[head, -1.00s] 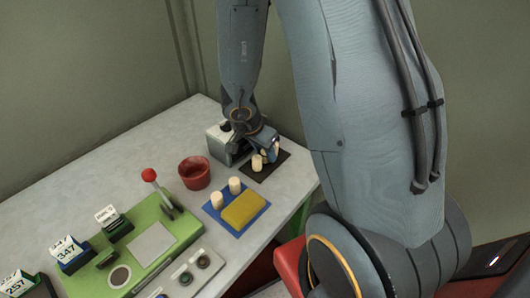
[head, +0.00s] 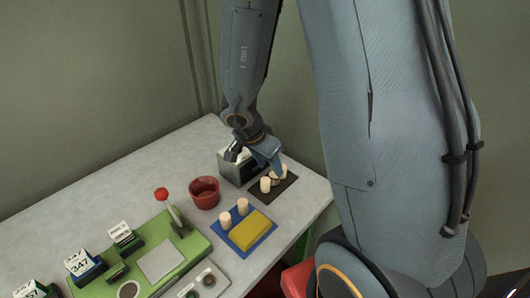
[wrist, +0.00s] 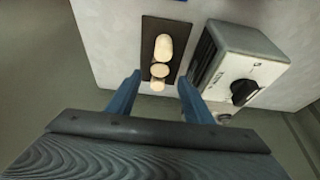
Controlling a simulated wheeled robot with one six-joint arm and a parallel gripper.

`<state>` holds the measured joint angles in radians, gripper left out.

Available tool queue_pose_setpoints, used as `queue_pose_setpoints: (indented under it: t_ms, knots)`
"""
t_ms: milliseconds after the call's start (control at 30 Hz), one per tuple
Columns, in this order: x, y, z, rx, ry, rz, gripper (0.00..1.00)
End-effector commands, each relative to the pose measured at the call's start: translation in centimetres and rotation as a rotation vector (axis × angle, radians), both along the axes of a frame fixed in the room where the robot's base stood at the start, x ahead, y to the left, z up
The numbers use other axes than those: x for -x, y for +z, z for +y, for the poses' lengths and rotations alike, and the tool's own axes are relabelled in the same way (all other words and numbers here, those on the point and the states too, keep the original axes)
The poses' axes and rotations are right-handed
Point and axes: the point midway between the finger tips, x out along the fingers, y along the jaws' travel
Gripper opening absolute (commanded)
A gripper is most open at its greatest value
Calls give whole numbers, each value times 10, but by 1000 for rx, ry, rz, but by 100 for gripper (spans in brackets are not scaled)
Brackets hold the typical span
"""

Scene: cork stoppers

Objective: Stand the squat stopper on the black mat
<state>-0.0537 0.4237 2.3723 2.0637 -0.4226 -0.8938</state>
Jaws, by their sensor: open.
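The black mat (head: 288,186) lies near the table's back right edge and also shows in the wrist view (wrist: 150,27). A pale upright stopper (head: 265,185) stands on it; the wrist view shows it as the taller one (wrist: 163,47). Close beside it is a shorter pale piece (wrist: 160,70), which looks like the squat stopper, with another pale part (wrist: 157,85) touching it. I cannot tell whether these two are one stopper. My gripper (wrist: 160,77) is open, its fingers apart on either side of the near pale pieces. In the head view my gripper (head: 271,162) is just above the mat.
A grey box with a black knob (wrist: 236,70) stands right beside the mat. A red bowl (head: 204,193) is left of it.

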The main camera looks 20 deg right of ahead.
Motion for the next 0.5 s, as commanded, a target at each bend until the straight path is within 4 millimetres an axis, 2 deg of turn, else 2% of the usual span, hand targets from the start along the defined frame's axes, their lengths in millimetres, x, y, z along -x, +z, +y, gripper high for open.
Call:
queue_pose_setpoints:
  t_ms: [33,200,367,500]
  knots:
    - [1,13,4,-1,1,-4,47]
    - [5,35,13,0,1,-3,47]
    - [6,45,17,0,2,-3,47]
    - [-5,53,18,2,55,-46,47]
